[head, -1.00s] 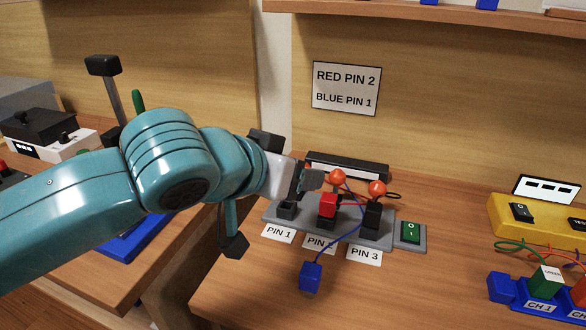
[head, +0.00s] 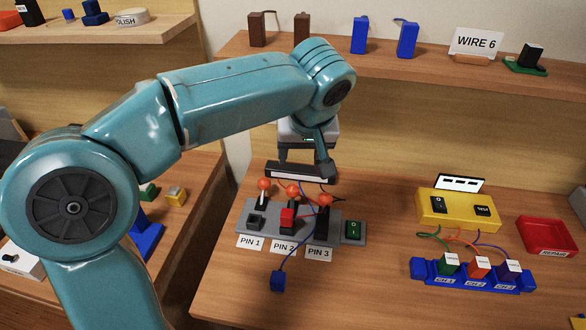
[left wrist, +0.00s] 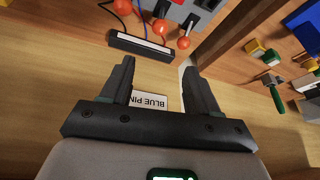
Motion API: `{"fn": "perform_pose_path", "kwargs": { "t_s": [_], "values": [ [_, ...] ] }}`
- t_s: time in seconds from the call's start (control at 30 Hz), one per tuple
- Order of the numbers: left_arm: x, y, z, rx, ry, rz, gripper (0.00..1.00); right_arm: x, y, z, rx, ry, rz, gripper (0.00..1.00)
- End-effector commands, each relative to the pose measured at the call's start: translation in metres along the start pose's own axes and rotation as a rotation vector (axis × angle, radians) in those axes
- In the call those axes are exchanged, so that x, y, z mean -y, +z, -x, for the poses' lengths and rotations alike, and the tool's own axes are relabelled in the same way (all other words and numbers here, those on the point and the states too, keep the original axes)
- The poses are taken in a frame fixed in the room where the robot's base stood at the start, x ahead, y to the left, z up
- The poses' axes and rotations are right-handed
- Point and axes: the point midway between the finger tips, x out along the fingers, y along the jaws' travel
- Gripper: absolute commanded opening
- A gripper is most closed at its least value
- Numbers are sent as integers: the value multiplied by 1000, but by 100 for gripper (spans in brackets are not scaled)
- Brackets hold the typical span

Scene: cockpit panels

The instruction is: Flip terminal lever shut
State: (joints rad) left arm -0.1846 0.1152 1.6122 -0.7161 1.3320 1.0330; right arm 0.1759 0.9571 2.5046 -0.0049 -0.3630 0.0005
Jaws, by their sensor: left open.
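A grey terminal block (head: 342,228) sits on the table, with slots labelled PIN 1, PIN 2 and PIN 3. Three orange-knobbed levers stand along its back: PIN 1's (head: 264,184), PIN 2's (head: 293,191) and PIN 3's (head: 325,200). I cannot tell whether each is fully up. A red plug (head: 288,216) sits at PIN 2, and a blue plug (head: 277,281) lies in front of the block. My left gripper (head: 304,168) is open and empty, above and behind the block. In the left wrist view its fingers (left wrist: 158,68) are apart, with the knobs (left wrist: 160,27) beyond them. My right gripper is out of view.
A black-and-white bar (head: 301,172) lies behind the block. A yellow tester (head: 458,208), a blue channel block (head: 472,277) and a red tray (head: 547,236) stand to the right. A shelf (head: 400,72) runs above.

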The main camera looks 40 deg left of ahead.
Motion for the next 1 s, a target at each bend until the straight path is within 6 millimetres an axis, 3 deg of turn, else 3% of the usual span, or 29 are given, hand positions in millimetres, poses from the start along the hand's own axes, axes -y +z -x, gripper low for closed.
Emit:
{"fn": "perform_pose_path", "kwargs": {
  "t_s": [0.6,0.8,1.0],
  "values": [
    [1,2,-132,3,-2,-1,60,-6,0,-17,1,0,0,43],
    [0,1,-155,0,1,-1,60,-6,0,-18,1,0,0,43],
    [0,1,-162,0,2,-1,60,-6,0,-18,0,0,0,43]
  ]
}}
